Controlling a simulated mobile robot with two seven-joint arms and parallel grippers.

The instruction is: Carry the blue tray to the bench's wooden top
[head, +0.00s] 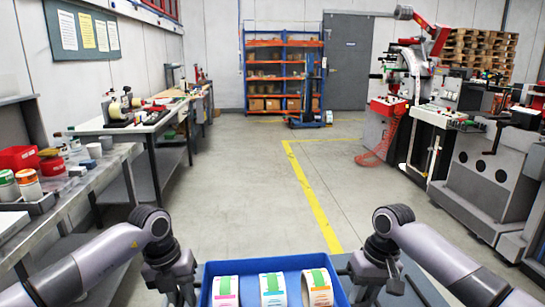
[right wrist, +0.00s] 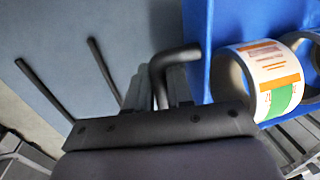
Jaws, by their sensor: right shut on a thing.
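The blue tray (head: 208,272) is at the bottom centre of the head view, in front of me, with three label rolls standing in it. Its lower part is cut off by the frame. My right gripper (head: 368,285) is at the tray's right side and shut on it. The right wrist view shows the tray's blue wall (right wrist: 218,40) beside the fingers. My left gripper (head: 178,288) is at the tray's left side; its fingertips are hidden. A workbench (head: 150,127) stands along the left wall; its top looks pale, and I cannot tell if it is wooden.
Label machines (head: 480,180) stand at right. An orange shelf (head: 283,70) and a blue lifter (head: 309,95) stand at the back. The floor between is clear, with a yellow line (head: 312,195).

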